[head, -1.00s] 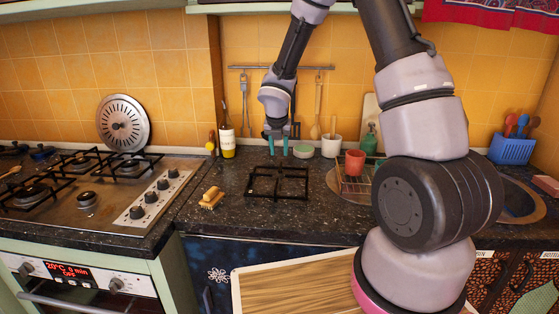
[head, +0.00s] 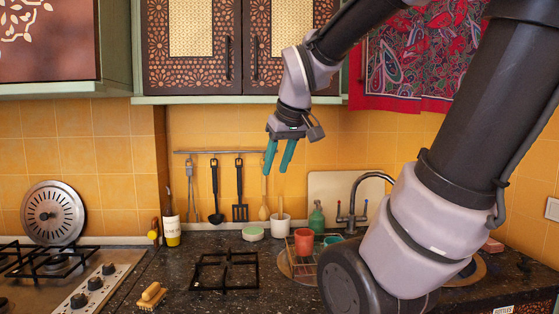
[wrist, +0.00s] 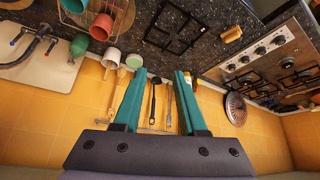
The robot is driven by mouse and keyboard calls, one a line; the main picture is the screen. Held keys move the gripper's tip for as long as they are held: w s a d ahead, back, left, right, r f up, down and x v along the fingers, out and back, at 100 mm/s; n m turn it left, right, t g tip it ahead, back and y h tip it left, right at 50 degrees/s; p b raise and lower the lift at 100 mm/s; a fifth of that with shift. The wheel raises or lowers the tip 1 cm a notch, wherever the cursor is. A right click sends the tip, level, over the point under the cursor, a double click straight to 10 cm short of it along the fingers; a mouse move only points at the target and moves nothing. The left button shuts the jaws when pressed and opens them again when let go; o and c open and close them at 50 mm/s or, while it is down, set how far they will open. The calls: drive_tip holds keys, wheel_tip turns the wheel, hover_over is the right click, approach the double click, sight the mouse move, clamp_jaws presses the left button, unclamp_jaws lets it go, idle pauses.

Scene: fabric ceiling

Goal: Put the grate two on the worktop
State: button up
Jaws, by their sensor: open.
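A black square grate (head: 226,270) lies flat on the dark speckled worktop (head: 190,255), between the stove and the sink. It also shows in the wrist view (wrist: 176,27), near the top. My gripper (head: 279,172) is raised high above the worktop, in front of the tiled wall and well clear of the grate. Its teal fingers are apart with nothing between them, as the wrist view (wrist: 160,78) also shows. More black grates (head: 45,258) sit on the stove at the left.
A wooden brush (head: 151,295) lies left of the grate. A bottle (head: 172,225), a green round item (head: 253,232), a white cup (head: 280,226) and a red cup (head: 304,241) stand behind and right. Utensils (head: 239,195) hang on the wall. Cabinets (head: 235,50) are above.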

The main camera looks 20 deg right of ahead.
drive_tip(key=s+m, duration=0.1)
drive_tip(key=m, duration=0.1)
drive_tip(key=s+a+r+m+y, duration=0.1)
drive_tip(key=s, duration=0.1)
drive_tip(key=s+m+t, duration=0.1)
drive_tip(key=s+m, duration=0.1)
drive_tip(key=shift+s+a+r+m+y, duration=0.15)
drive_tip(key=shift+a+r+m+y, duration=0.15)
drive_tip(key=shift+r, duration=0.1)
